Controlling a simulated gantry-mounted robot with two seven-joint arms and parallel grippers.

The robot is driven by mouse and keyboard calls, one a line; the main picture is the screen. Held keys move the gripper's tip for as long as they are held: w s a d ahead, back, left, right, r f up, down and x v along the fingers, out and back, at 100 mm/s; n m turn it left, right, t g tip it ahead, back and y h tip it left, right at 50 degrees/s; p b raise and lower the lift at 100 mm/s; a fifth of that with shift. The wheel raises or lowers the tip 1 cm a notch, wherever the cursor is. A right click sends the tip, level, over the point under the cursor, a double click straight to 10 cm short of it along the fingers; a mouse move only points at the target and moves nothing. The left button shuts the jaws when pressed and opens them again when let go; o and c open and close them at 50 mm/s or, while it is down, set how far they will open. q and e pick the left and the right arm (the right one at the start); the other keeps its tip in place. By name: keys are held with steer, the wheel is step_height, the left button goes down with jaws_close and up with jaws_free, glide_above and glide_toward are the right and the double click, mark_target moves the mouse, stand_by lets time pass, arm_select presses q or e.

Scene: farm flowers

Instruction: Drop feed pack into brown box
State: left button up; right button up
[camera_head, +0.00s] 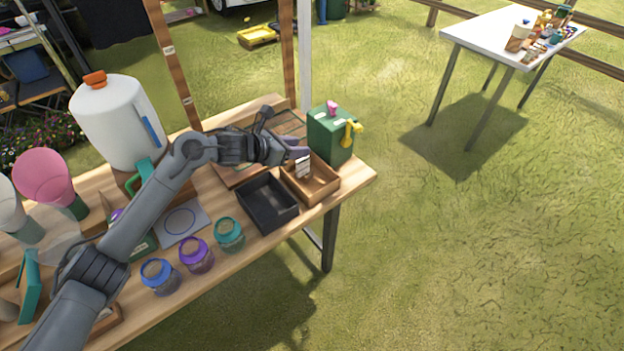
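The brown box (322,190) is an open wooden tray near the right end of the wooden table. A small pack with a white, dark-marked face (303,167) and a purple part above it shows at the box's left side, likely the feed pack. My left gripper (290,153) is over the back left of the box, right at the top of this pack. Its fingers are small and partly hidden, so I cannot tell whether they grip the pack or whether the pack touches the box floor. My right gripper is not in view.
A black tray (267,205) stands directly left of the brown box. A green can (331,134) with a yellow tap stands behind it. Teal (229,234), purple (196,255) and blue (160,276) lidded jars line the front edge. A big white jug (117,122) stands behind my arm.

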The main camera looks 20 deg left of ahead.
arm_select(q)
steer(key=p+v, duration=0.1)
steer(key=v, duration=0.9)
steer(key=shift+s+a, duration=0.2)
steer(key=shift+s, duration=0.05)
steer(key=shift+r, duration=0.1)
steer(key=shift+d, duration=0.1)
